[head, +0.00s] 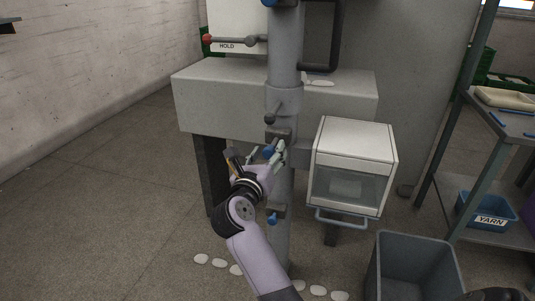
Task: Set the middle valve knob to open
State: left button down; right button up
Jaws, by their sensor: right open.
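A grey vertical pipe (284,70) carries blue valve knobs at several heights. The middle knob (269,152) is blue and sits on a dark bracket on the pipe. My right gripper (266,155) is open at the middle knob, with its fingers on either side of it in the picture. The fingers partly cover the knob, and I cannot tell whether they touch it or which way it is set. A lower blue knob (272,218) shows below, and an upper blue knob (269,2) is cut by the top edge. My left gripper is not in view.
A white box with a clear front (353,165) and blue handle stands just right of the pipe. A red-tipped lever (208,38) is by the HOLD label. A grey bin (415,240) and a shelf (495,115) are at right. Floor at left is free.

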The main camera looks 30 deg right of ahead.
aim_at(266, 121)
notch_tip(266, 121, up, 10)
dwell(0.6)
jog(key=shift+a+f, duration=0.1)
dwell(0.3)
